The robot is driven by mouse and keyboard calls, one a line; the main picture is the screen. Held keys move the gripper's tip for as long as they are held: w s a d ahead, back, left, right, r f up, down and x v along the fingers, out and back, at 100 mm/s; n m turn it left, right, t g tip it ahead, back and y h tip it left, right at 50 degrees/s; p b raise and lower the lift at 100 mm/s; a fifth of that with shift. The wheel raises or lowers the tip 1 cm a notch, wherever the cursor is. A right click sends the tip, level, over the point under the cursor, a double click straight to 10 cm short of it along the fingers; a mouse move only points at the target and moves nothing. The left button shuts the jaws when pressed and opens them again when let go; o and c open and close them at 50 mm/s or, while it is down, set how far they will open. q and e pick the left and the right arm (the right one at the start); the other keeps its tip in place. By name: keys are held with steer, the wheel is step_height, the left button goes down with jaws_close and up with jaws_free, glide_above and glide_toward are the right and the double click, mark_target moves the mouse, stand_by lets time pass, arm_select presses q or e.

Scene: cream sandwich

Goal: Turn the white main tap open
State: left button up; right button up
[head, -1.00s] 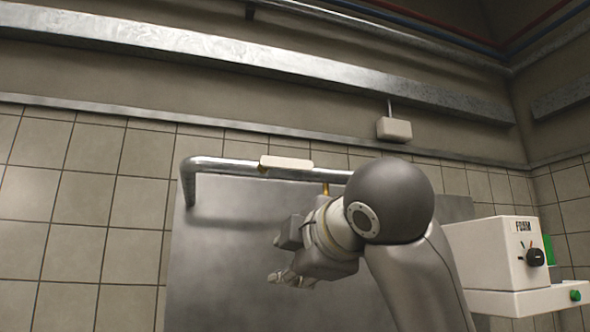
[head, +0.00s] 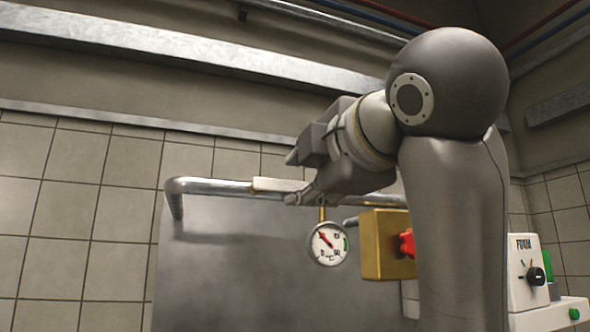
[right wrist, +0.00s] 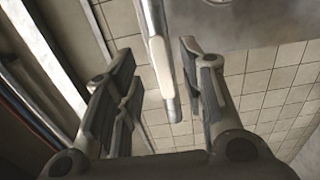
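The white main tap shows as a white bar-like handle (head: 280,184) lying along the grey metal pipe (head: 215,187) high on the wall panel. My right gripper (head: 291,178) is at the right end of this handle in the head view, its fingers open and empty. In the right wrist view the white handle (right wrist: 161,62) and pipe run between the two spread fingers (right wrist: 160,92). I see no contact, and I cannot tell how deep the handle sits between the fingers. My left gripper is not in view.
A round gauge (head: 328,244) hangs below the pipe. A brass box (head: 383,252) with a red knob (head: 407,243) is beside my right arm. The grey panel (head: 230,280) is clear at the left.

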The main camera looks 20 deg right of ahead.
mark_target(296, 187)
steer(key=w+p, duration=0.1)
steer(key=w, duration=0.4)
steer(key=shift+w+p, duration=0.3)
steer(key=shift+p, duration=0.1)
steer(key=shift+s+a, duration=0.1)
steer(key=shift+c, duration=0.5)
jaws_close()
